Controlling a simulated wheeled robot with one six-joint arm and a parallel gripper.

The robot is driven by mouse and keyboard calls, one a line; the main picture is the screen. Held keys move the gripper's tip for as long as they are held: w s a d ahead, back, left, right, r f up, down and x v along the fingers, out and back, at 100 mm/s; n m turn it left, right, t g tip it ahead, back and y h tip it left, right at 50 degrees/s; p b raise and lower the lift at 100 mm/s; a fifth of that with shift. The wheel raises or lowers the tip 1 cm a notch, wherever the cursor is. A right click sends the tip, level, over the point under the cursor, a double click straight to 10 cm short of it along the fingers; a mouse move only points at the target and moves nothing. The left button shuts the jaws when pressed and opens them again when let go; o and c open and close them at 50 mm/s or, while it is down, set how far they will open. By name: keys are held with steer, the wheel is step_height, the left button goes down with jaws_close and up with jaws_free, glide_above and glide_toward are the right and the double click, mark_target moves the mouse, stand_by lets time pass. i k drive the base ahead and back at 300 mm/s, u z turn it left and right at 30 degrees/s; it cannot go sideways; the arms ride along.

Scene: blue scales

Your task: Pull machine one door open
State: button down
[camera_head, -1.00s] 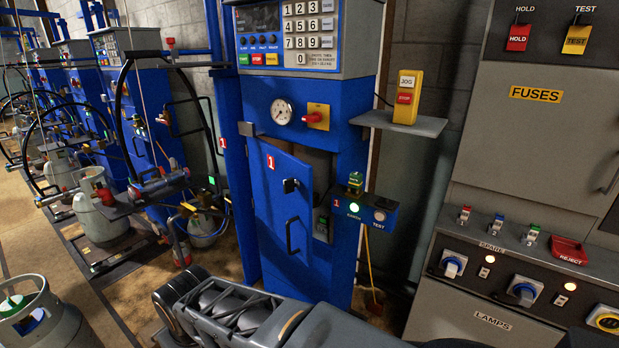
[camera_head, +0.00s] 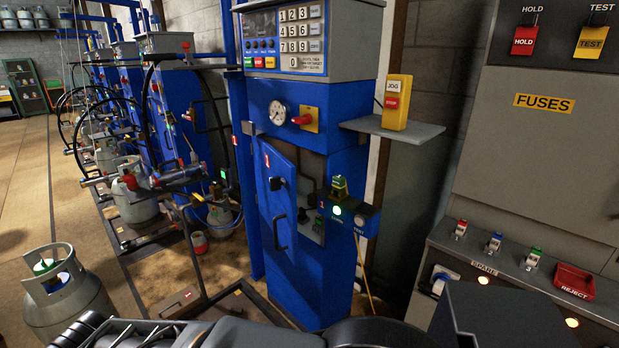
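Machine one is the tall blue cabinet (camera_head: 335,285) near the middle, with a keypad (camera_head: 300,38) and a gauge on its front. Its blue door (camera_head: 272,215), marked with a red 1, is hinged on the left and stands partly open. A gap on its right shows the dark inside with grey fittings. Dark parts of my arm cross the bottom edge. My gripper cannot be made out, and nothing of mine is seen touching the door.
A small switch box (camera_head: 350,215) with a green light juts out right of the opening. A shelf (camera_head: 400,130) holds a yellow jog/stop box (camera_head: 396,102). A grey fuse console (camera_head: 540,150) stands at right.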

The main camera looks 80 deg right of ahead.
mark_target(279, 208)
steer(key=k, duration=0.55)
steer(key=z, duration=0.75)
